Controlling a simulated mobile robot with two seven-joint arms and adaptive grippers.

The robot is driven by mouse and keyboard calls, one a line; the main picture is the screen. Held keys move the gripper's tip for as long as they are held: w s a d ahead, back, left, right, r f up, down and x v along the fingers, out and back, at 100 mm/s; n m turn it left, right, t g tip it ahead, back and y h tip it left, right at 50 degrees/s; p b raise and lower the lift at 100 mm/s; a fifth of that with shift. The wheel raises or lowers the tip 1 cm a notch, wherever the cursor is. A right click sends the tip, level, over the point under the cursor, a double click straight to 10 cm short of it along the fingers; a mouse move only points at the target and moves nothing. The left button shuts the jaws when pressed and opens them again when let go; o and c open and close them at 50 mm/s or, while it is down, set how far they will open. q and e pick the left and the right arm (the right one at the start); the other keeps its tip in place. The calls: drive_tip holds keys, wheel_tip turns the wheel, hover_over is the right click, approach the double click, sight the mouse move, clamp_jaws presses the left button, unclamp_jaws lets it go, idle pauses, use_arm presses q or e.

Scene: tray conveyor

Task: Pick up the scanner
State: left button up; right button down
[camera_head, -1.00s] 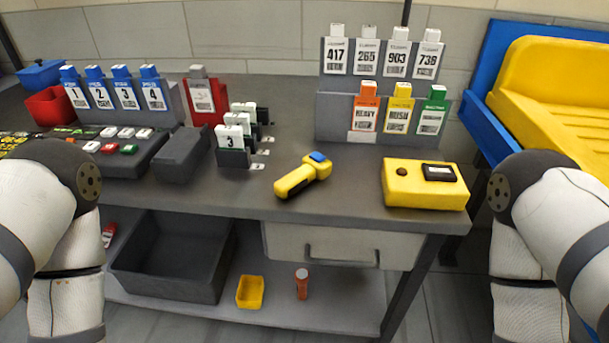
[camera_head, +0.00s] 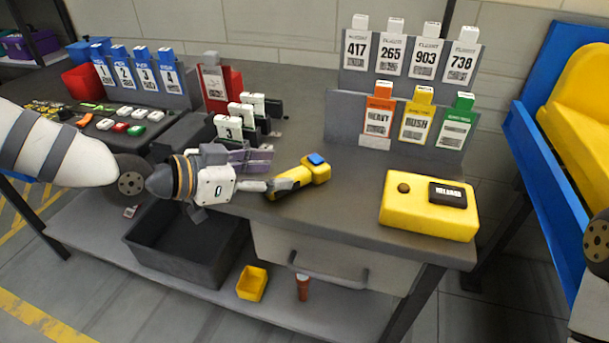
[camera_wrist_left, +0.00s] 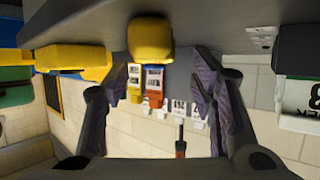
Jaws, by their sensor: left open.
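The scanner is a yellow handheld tool (camera_head: 318,172) with a blue patch on its head, lying on the grey workbench (camera_head: 330,215). Its handle points toward the front left. My left gripper (camera_head: 270,172) is open at the handle end, its fingers partly covering that end in the head view. In the left wrist view a yellow rounded part of the scanner (camera_wrist_left: 150,40) shows between and beyond the open fingers. I cannot tell whether the fingers touch it. My right gripper is out of view.
A yellow box (camera_head: 425,218) with a dark display sits right of the scanner. A taller tag rack (camera_head: 375,100) stands behind. The bench front is clear between scanner and yellow box.

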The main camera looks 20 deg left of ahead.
sight(297, 171)
use_arm(q)
drive_tip(key=x, duration=0.4)
drive_tip(key=shift+s+d+f+b, duration=0.1)
drive_tip(key=shift+d+f+b, duration=0.2)
drive_tip(key=shift+d+b, duration=0.15)
drive_tip(key=shift+w+d, duration=0.2)
drive_tip(key=shift+r, duration=0.2)
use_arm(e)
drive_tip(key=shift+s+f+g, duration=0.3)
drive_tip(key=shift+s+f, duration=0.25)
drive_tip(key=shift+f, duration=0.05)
use_arm(q)
clamp_jaws()
drive_tip(key=shift+r, duration=0.1)
